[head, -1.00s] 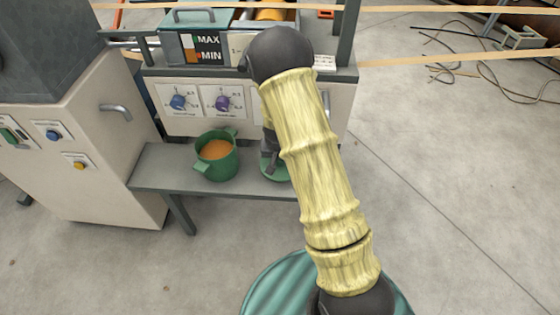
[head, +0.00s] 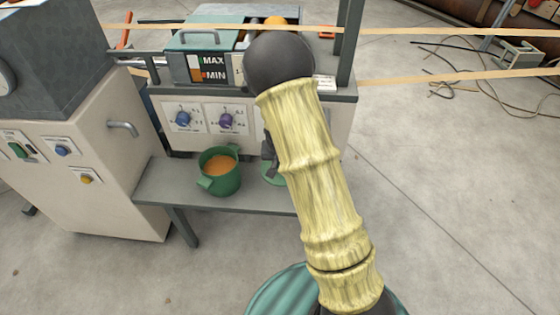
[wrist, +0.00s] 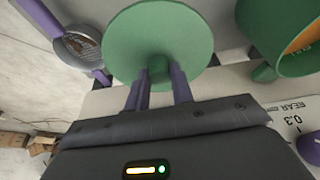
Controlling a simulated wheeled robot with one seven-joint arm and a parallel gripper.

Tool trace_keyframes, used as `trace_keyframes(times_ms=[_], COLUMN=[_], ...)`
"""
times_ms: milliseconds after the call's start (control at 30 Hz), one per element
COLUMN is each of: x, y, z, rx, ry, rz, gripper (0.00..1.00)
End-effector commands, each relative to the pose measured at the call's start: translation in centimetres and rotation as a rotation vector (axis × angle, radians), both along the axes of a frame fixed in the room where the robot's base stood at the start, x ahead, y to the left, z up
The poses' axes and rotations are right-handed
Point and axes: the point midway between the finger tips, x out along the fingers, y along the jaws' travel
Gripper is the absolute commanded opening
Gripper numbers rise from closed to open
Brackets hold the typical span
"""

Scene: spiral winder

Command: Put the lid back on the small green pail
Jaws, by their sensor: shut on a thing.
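The small green pail (head: 221,181) stands open on the grey bench, with orange contents showing inside. It also shows at the upper right of the wrist view (wrist: 262,38). The round green lid (wrist: 160,35) is in front of my gripper (wrist: 160,88) in the wrist view. My gripper's purple fingers are shut on the knob at the lid's middle. In the head view the lid (head: 271,176) is just right of the pail, apart from it and partly hidden by my arm. I cannot tell whether it touches the bench.
The grey bench (head: 160,190) has bare room left of the pail. Behind it stands a machine panel with blue and purple knobs (head: 226,120). A cabinet with a handle (head: 122,129) is on the left. Tan strips (head: 440,75) cross at the back.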

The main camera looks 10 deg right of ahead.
Motion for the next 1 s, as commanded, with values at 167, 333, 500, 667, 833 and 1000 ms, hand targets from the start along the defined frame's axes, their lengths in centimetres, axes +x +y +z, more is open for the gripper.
trace_keyframes(times_ms=[167, 333, 500, 667, 833, 1000], x=[-1.1, -3.1, -4.2, -4.2, -4.2, -4.2], y=[-0.4, -0.4, 0.1, 0.2, 0.2, 0.2], z=[-0.2, -0.5, -0.3, -0.3, -0.3, -0.3], rx=[-0.004, -0.004, 0.001, 0.0, 0.001, 0.0], ry=[0.011, 0.014, 0.001, -0.001, 0.0, 0.0], rz=[0.06, 0.206, 0.307, 0.317, 0.315, 0.315], gripper=[0.01, 0.01, 0.01, 0.01, 0.01, 0.01])
